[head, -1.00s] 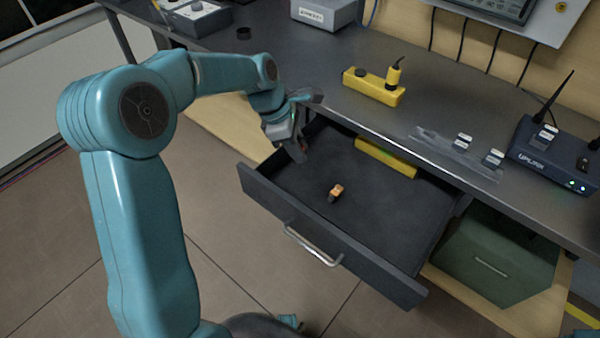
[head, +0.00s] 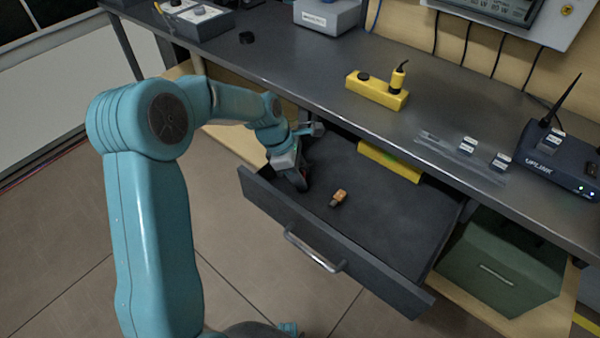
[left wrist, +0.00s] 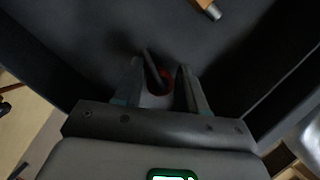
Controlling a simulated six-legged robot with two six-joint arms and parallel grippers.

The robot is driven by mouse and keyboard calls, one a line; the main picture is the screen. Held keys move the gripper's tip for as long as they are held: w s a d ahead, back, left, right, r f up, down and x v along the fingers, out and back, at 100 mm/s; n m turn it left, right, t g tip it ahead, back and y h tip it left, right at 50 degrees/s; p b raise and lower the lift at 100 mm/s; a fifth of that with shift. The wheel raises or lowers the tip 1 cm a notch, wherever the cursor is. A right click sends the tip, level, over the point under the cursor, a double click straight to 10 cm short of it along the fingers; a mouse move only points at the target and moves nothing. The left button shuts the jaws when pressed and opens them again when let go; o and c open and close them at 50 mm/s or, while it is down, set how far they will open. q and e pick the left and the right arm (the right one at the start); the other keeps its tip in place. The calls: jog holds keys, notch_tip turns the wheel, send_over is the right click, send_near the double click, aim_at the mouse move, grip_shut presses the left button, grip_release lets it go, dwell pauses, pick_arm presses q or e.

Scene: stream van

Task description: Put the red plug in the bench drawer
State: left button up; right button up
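The bench drawer (head: 385,240) is pulled open below the bench top, its dark floor largely bare. My left gripper (head: 302,182) reaches down into its left part, near the left wall. In the left wrist view the gripper (left wrist: 158,88) has its fingers on both sides of a dark piece with a red rim, which looks like the red plug (left wrist: 166,77). It sits close between the fingers, over the dark drawer floor; whether it touches the floor I cannot tell. In the head view the plug is mostly hidden. My right gripper is out of view.
A small orange object (head: 338,197) lies mid-drawer; a yellow bar (head: 390,161) lies at its back. On the bench stand a yellow power strip (head: 377,92), small labelled blocks (head: 468,145) and a router (head: 556,160). A green box (head: 503,262) sits below, right.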

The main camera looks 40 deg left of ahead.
pick_arm(q)
jog(key=shift+o, duration=0.3)
jog(key=shift+r, duration=0.15)
jog(key=p+v, duration=0.2)
jog(key=v, duration=1)
